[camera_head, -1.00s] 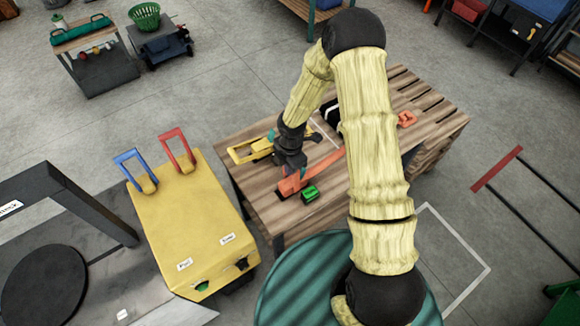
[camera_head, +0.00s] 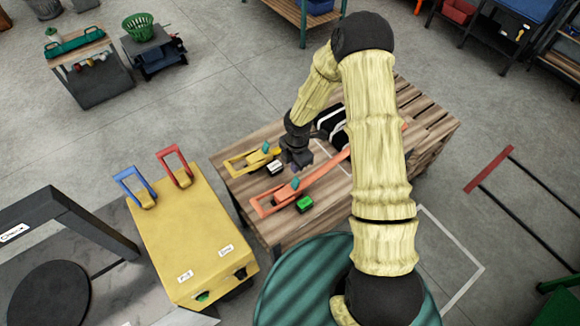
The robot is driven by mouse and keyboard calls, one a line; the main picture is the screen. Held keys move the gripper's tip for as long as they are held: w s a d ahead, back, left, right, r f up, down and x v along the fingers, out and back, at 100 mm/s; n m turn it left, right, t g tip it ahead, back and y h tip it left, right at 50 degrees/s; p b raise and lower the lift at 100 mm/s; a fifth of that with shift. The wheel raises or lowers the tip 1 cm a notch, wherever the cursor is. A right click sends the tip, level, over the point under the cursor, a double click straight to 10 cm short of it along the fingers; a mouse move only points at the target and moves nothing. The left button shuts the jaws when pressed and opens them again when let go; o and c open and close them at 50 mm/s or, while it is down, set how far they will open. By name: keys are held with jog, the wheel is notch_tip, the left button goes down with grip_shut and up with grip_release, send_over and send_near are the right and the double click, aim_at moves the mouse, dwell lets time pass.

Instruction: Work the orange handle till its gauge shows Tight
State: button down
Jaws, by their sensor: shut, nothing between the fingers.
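The orange handle (camera_head: 268,204) is an open loop at the near-left end of a long orange strap (camera_head: 322,173) on the wooden pallet table. A small teal piece stands on its ratchet. A small green gauge box (camera_head: 304,203) sits beside it; any lettering is too small to read. My gripper (camera_head: 297,160) is shut and empty, between the orange and yellow ratchets and apart from the orange loop. My arm hides part of the strap's far end.
A yellow ratchet handle (camera_head: 243,163) with a whitish gauge box (camera_head: 275,168) lies left of my gripper. A yellow cabinet (camera_head: 185,235) with a blue lever (camera_head: 132,183) and a red lever (camera_head: 174,163) stands left of the table (camera_head: 240,197).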

jog(key=r+p, duration=0.2)
jog(key=d+r, duration=0.1)
jog(key=shift+w+d+r+p, duration=0.15)
jog(key=shift+w+p, duration=0.1)
jog(key=shift+p, duration=0.15)
jog(key=shift+w, duration=0.2)
jog(key=shift+s, duration=0.15)
dwell(0.4)
jog(key=shift+d, duration=0.15)
jog(key=shift+a, duration=0.2)
